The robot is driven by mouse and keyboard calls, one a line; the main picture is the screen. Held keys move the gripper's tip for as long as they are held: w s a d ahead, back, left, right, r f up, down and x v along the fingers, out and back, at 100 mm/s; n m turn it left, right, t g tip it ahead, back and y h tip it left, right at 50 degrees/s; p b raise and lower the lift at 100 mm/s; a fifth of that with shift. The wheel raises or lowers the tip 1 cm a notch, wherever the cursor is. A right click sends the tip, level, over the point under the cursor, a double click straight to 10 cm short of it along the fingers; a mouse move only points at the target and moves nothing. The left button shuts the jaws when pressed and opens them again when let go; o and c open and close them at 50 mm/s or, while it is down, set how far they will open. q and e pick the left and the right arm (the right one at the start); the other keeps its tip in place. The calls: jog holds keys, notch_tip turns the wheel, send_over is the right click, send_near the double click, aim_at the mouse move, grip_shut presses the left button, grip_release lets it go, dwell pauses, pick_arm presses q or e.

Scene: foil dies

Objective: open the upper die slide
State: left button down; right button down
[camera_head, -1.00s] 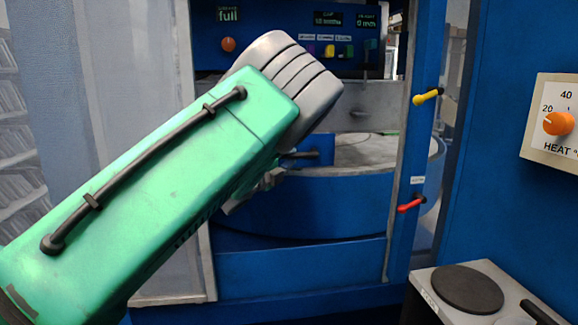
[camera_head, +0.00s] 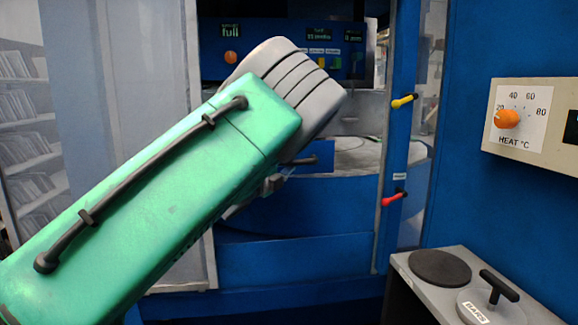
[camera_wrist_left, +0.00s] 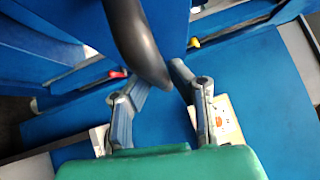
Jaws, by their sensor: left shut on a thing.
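My left arm, green with a grey ribbed end, covers the left and middle of the head view. My left gripper (camera_head: 273,184) shows only partly behind it, at the front of the blue machine (camera_head: 290,260). In the left wrist view the left gripper (camera_wrist_left: 163,78) has its fingers closed in on a dark curved handle (camera_wrist_left: 138,38). A small blue block (camera_head: 323,152), perhaps the upper die slide, shows just past the arm with a dark bar (camera_head: 301,161) at its front. Its left part is hidden. My right gripper is not in view.
A yellow lever (camera_head: 404,101) and a red lever (camera_head: 393,198) stick out from the blue post. A heat panel (camera_head: 535,120) with an orange knob hangs at the right. Below it a grey box (camera_head: 420,290) carries a dark plate and a T-handled lid.

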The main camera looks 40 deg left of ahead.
pick_arm(q)
jog(key=shift+f, duration=0.1)
jog(key=c, duration=1.6)
grip_release()
jog(key=shift+o, duration=0.6)
jog(key=shift+w, duration=0.1)
jog(key=shift+s+a, duration=0.1)
jog(key=shift+s, duration=0.2)
jog(key=s+f, duration=0.1)
jog(key=s, duration=1)
jog(key=shift+d+f, duration=0.4)
jog(key=shift+d, duration=0.05)
